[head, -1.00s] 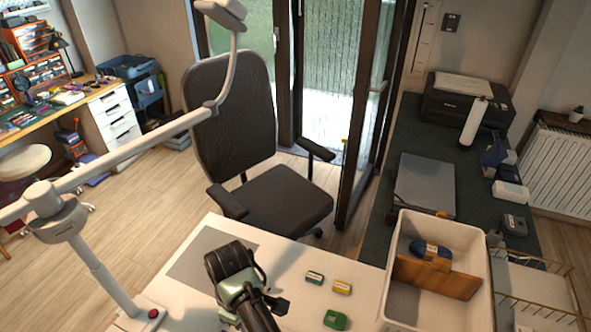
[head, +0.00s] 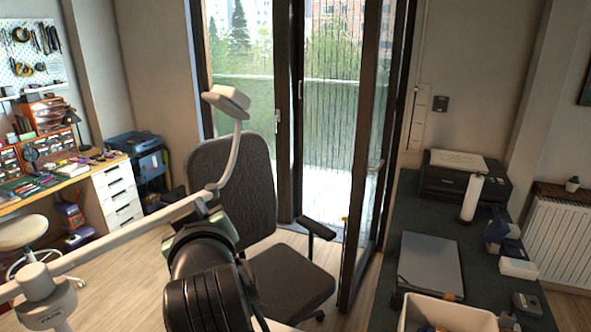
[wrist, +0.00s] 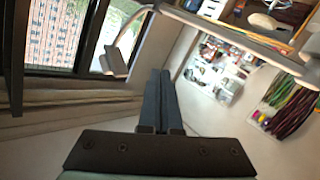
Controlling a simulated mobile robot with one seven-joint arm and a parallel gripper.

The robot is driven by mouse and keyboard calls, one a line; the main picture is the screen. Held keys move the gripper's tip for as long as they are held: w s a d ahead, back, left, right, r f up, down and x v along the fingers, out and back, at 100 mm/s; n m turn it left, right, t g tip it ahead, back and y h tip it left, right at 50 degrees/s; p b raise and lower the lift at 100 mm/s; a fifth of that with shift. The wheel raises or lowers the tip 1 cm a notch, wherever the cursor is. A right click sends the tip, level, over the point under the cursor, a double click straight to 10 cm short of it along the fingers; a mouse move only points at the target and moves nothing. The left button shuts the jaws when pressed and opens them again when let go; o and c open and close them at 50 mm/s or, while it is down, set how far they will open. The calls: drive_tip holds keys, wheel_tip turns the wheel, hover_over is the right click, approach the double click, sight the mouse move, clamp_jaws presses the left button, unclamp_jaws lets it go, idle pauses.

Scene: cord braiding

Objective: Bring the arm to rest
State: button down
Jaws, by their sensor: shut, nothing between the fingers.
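In the wrist view my gripper (wrist: 160,100) points out over the room, its two dark fingers close together with nothing between them. In the head view my arm rises at the bottom centre, raised in front of the black office chair (head: 238,190). The fingers cannot be made out there. The gripper touches nothing that I can see.
A white bin (head: 440,314) stands at the lower right. A green-topped counter (head: 480,258) holds a laptop (head: 430,264) and a printer (head: 465,182).

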drive_tip(key=s+d+r+m+t+h, duration=0.2)
drive_tip(key=s+d+r+t, duration=0.2)
drive_tip(key=r, duration=0.5)
drive_tip(key=s+d+r+m+t+h, duration=0.2)
drive_tip(key=s+d+r+m+t, duration=0.1)
drive_tip(key=s+d+r, duration=0.3)
drive_tip(key=s+d+r+m+t+h, duration=0.1)
drive_tip(key=s+d+r+m+t, duration=0.2)
drive_tip(key=s+r, duration=0.6)
wheel_tip(320, 180, up, 3)
drive_tip(key=shift+d+t+h, duration=0.4)
drive_tip(key=shift+d+t, duration=0.55)
drive_tip(key=shift+t, duration=0.25)
drive_tip(key=shift+w, duration=0.1)
